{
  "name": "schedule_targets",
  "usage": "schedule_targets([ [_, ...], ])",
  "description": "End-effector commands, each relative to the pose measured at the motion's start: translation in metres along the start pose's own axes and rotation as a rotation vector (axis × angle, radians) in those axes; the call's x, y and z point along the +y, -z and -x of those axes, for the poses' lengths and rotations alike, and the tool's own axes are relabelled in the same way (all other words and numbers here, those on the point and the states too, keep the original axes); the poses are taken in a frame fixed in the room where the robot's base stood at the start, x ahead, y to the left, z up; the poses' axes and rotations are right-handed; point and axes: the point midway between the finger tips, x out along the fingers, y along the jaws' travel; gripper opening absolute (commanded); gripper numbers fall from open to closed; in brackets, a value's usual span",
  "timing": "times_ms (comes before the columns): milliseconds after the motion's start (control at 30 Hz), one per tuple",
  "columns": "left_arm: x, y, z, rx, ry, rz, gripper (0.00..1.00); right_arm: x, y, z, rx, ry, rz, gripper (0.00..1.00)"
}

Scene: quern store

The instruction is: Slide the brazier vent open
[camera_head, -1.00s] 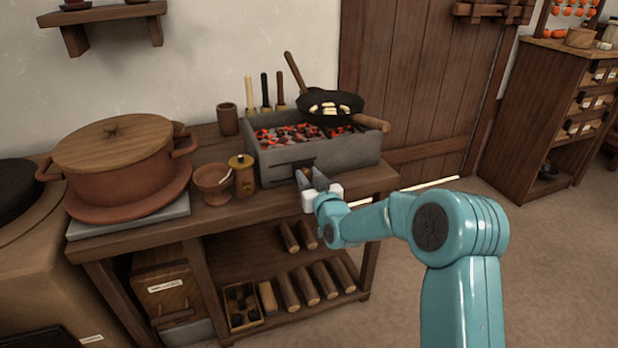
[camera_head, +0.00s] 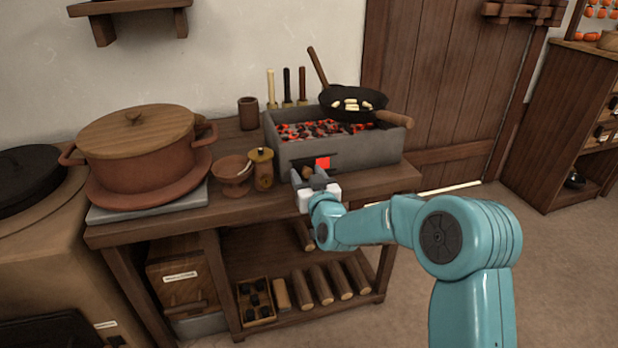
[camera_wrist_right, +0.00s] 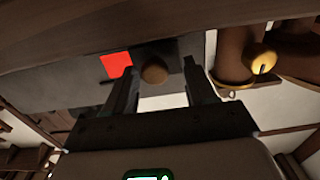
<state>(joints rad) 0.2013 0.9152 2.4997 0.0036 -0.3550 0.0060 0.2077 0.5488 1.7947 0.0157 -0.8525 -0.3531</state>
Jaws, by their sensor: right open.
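The grey brazier (camera_head: 350,150) stands on the wooden bench with glowing coals in its top. Its vent is in the front face, with a red glowing opening (camera_head: 322,163) showing right of the dark slide plate and its brown round knob (camera_head: 307,173). In the right wrist view the red opening (camera_wrist_right: 116,65) lies left of the knob (camera_wrist_right: 153,73). My right gripper (camera_head: 309,178) is at the vent, open, its two fingers on either side of the knob. I cannot tell whether a finger touches it. My left gripper is not in view.
A black pan (camera_head: 352,101) rests on the brazier. A yellow-brown jar (camera_head: 262,170) and a clay bowl (camera_head: 232,172) stand close left of the gripper. A large lidded pot (camera_head: 140,155) is further left. Logs lie on the shelf below.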

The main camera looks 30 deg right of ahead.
Motion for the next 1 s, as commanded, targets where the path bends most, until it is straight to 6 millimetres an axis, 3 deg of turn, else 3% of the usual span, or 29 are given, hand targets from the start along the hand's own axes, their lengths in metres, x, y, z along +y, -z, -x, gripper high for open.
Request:
schedule_targets([
  [133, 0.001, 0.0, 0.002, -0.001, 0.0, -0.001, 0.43, 0.001, 0.0, 0.008, -0.002, 0.0, 0.0, 0.55],
  [267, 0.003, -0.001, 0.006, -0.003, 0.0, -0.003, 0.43, 0.001, 0.002, 0.031, -0.003, 0.0, -0.001, 0.55],
  [700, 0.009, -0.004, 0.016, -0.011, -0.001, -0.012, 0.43, 0.001, 0.001, 0.138, -0.001, 0.0, -0.001, 0.55],
  [1000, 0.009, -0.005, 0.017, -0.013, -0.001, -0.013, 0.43, 0.0, 0.0, 0.164, 0.0, 0.0, -0.001, 0.55],
])
